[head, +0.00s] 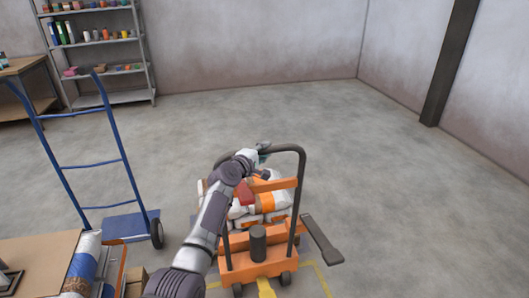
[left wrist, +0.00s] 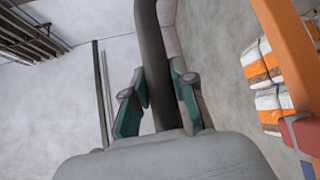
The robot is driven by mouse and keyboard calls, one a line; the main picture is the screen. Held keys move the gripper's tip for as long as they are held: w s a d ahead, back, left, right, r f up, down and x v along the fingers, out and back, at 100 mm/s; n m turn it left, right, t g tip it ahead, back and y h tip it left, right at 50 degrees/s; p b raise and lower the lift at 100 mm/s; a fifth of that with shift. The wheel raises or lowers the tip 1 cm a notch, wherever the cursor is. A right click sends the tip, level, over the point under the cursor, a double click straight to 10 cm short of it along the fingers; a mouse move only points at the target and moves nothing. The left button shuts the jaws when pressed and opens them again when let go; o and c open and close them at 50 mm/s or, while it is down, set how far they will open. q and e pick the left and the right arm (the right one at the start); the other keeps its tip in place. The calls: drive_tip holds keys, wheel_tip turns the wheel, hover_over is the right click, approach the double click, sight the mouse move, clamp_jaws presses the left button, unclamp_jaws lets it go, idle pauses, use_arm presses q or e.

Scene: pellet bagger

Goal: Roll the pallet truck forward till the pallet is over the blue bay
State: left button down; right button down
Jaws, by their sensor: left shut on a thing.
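The orange pallet truck (head: 258,268) stands low in the middle of the head view, with a dark looped handle (head: 303,170) rising from it. White and orange sacks (head: 271,203) are stacked on its far side and largely hide the pallet under them. My left gripper (head: 263,151) is at the top bar of the handle. In the left wrist view its green-padded fingers (left wrist: 158,105) are shut around the dark handle bar (left wrist: 152,55). I cannot make out the blue bay clearly. My right gripper is not in view.
A blue hand truck (head: 92,164) stands to the left, near a bench or box with a sack (head: 82,262). Shelves (head: 100,50) stand at the back left. A dark lever (head: 322,240) sticks out at the truck's right. Yellow floor lines (head: 322,280) run beside it. The floor beyond is clear.

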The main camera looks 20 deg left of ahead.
use_arm(q)
drive_tip(key=shift+a+f, duration=0.1)
drive_tip(key=c, duration=0.9)
unclamp_jaws()
drive_tip(key=v, duration=1.2)
